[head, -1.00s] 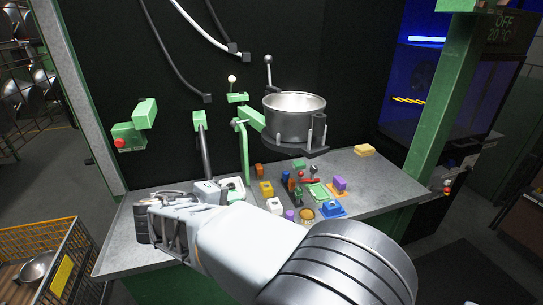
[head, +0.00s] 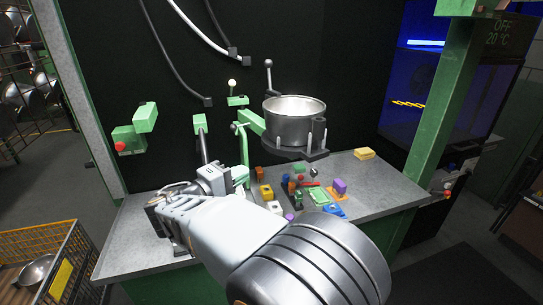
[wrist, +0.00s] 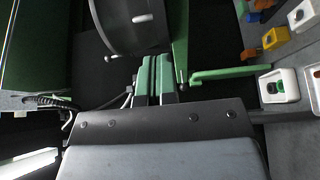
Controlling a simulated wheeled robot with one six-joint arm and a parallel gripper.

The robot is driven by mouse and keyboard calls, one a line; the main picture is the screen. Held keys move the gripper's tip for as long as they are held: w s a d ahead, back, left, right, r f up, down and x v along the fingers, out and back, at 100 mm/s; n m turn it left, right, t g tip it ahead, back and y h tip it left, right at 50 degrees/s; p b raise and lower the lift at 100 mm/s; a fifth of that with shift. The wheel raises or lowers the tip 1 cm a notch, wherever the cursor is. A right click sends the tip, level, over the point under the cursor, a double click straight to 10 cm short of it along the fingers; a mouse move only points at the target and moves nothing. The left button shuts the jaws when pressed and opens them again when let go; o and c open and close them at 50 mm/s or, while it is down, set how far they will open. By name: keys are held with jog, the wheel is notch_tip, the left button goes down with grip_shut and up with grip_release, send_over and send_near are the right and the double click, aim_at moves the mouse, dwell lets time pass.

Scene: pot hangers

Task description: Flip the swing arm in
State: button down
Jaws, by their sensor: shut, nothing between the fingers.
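The swing arm (head: 252,121) is a green bar on the dark back wall, reaching right to a dark round holder (head: 305,152). A metal pot (head: 293,122) sits upright in the holder. In the wrist view the green swing arm (wrist: 180,35) and the dark round holder (wrist: 125,25) show at the top. My gripper (wrist: 155,65) is shut and empty, its two fingers side by side just below the holder there. Whether the fingers touch the arm or holder I cannot tell. In the head view my gripper is over the left part of the table, left of and below the holder, fingertips unclear.
The grey table (head: 115,250) holds several small coloured buttons and blocks in the middle and a yellow block (head: 364,154) at the right. A green box with a red button (head: 122,143) is on the left wall. A yellow crate (head: 45,240) stands at lower left.

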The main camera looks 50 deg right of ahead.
aim_at(277, 154)
jog(key=d, duration=0.3)
jog(key=s+d+p, duration=0.1)
jog(key=d, duration=0.3)
jog(key=d+p, duration=0.1)
jog(key=d, duration=0.2)
jog(key=shift+s+d, duration=0.25)
jog(key=shift+d, duration=0.25)
jog(key=shift+d+f, duration=0.1)
